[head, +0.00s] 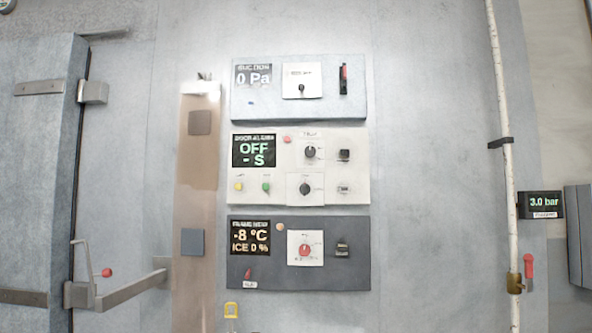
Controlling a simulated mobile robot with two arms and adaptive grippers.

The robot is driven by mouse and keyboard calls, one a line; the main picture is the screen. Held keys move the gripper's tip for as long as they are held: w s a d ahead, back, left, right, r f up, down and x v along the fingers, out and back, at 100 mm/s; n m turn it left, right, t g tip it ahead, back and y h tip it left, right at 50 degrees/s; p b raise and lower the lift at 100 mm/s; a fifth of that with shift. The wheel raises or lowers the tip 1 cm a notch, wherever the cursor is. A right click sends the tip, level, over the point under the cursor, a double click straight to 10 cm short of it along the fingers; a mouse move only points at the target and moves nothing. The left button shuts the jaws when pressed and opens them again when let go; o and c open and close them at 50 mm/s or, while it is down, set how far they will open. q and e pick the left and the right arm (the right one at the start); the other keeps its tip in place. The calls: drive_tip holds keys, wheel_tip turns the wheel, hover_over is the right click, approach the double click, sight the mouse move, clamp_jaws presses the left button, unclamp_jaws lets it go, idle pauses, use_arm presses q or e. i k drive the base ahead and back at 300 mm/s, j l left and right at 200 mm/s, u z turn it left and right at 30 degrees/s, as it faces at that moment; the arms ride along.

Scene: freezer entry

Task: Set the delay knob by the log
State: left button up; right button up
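The middle white panel (326,202) has a display (255,151) reading "OFF" and "- S" under a small heading I cannot read surely. A black round upper knob (310,152) sits beneath a small blurred label that may read "DELAY". A second black lower knob (305,188) sits below it on a white plate. The marks around both knobs are too small to read, so their settings cannot be told. No log can be made out in this view. Neither of my grippers is in view.
The top panel (300,112) shows "0 Pa" and a red-tipped lever (343,80). The dark bottom panel (326,281) shows "-8 °C, ICE 0 %" and a red knob (304,250). A freezer door (35,150) with a projecting handle (130,290) stands left, a pipe (507,190) right.

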sight(310, 150)
drive_tip(key=u, duration=1.8)
drive_tip(key=l+z, duration=0.15)
drive_tip(key=l, duration=0.3)
drive_tip(key=i+l+z, duration=0.15)
drive_tip(key=l, duration=0.3)
drive_tip(key=l+z, duration=0.15)
drive_tip(key=l, duration=0.35)
drive_tip(key=i+l+z, duration=0.15)
drive_tip(key=l, duration=0.25)
drive_tip(key=i+l+z, duration=0.1)
drive_tip(key=l, duration=0.35)
drive_tip(key=i, duration=0.05)
